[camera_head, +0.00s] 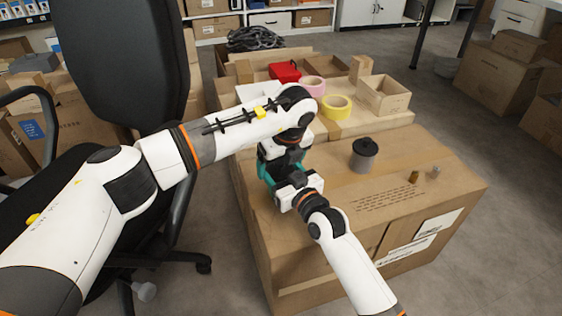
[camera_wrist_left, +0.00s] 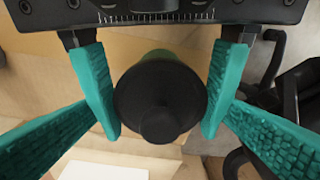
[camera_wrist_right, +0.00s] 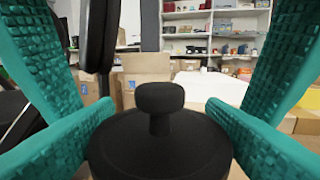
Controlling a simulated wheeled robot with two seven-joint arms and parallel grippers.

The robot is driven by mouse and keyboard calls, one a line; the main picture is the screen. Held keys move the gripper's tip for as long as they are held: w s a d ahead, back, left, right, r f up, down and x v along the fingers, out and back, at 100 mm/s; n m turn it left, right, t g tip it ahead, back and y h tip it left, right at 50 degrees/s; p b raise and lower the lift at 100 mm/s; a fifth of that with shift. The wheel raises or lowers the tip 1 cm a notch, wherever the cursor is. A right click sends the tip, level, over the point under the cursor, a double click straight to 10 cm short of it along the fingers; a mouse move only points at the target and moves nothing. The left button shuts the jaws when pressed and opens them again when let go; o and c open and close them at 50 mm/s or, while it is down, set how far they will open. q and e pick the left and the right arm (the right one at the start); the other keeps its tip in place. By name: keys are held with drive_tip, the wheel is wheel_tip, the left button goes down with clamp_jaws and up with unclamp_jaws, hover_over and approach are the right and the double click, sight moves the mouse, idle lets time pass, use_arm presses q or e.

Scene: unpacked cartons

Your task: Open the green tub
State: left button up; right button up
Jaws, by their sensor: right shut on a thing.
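The green tub (camera_wrist_left: 152,55) shows only as a sliver of green beneath its round black lid (camera_wrist_left: 135,95) in the left wrist view. The lid has a knob (camera_wrist_left: 162,125), which stands upright in the right wrist view (camera_wrist_right: 159,97). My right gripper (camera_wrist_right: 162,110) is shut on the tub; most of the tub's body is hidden. My left gripper (camera_wrist_left: 161,118) is open, with its teal fingers on either side of the lid and close to its rim. In the head view both grippers meet above the carton's left part, and my arms hide the tub.
Behind are yellow tape (camera_head: 335,107), pink tape (camera_head: 312,86), an open box (camera_head: 383,96) and a red item (camera_head: 285,71). An office chair (camera_head: 120,60) stands left.

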use_arm(q)
drive_tip(key=o, duration=0.5)
drive_tip(key=shift+c, duration=0.2)
drive_tip(key=shift+r, duration=0.15)
drive_tip(key=v, duration=1.1)
drive_tip(key=shift+s+r, duration=0.15)
drive_tip(key=shift+r, duration=0.25)
drive_tip(key=shift+d, duration=0.15)
use_arm(e)
drive_tip(key=o, duration=1.5)
